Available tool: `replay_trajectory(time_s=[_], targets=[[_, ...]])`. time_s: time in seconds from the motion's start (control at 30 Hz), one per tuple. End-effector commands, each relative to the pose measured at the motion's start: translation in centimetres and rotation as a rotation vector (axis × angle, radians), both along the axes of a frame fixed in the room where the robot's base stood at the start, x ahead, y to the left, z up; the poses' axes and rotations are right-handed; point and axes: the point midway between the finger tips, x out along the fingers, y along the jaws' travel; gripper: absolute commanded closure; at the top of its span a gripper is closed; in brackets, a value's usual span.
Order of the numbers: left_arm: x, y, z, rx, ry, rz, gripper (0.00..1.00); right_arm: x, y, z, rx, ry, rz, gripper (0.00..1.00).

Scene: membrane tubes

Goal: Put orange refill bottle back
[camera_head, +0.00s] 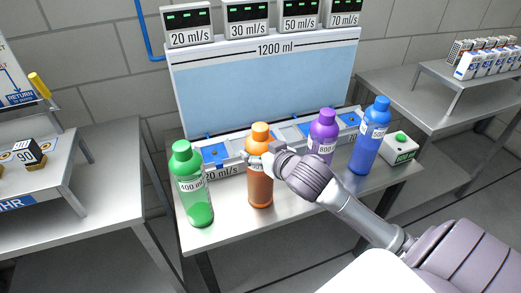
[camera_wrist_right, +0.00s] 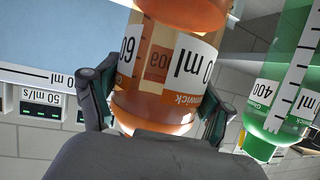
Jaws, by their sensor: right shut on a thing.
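The orange refill bottle (camera_head: 260,186) is upright at the metal table (camera_head: 330,205), in front of the long labelled rack. My right gripper (camera_head: 258,159) is shut around its upper body, below the orange cap. In the right wrist view, which is upside down, the orange bottle (camera_wrist_right: 165,62) sits between the two fingers of the gripper (camera_wrist_right: 160,98), its label partly showing. I cannot tell whether its base touches the table. My left gripper is not in view.
A green bottle (camera_head: 192,190) stands left of the orange one. A large 1200 ml tank (camera_head: 265,90) stands behind.

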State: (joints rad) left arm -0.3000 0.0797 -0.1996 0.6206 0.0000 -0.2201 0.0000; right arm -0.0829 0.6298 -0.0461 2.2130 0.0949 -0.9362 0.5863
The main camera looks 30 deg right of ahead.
Motion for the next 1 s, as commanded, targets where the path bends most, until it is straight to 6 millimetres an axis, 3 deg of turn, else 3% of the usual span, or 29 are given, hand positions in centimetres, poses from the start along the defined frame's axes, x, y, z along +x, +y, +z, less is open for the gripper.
replay_trajectory(time_s=[0.03,0.07,0.17,0.63,0.77,1.0], targets=[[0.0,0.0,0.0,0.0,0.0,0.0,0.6,0.1,0.0,0.1,0.0,-0.006,0.0,0.89],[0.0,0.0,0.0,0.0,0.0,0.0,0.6,0.0,0.0,-0.2,0.0,0.001,0.0,0.16],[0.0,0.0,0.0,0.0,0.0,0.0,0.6,0.0,0.0,-0.2,0.0,0.001,0.0,0.0],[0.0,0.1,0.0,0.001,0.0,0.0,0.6,-0.7,0.0,0.3,0.0,0.002,0.0,0.0],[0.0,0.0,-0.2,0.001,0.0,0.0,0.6,-2.8,0.2,1.1,0.001,0.002,0.001,0.0],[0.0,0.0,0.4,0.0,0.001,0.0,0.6,-8.3,0.7,3.5,0.001,0.005,0.0,0.0]])
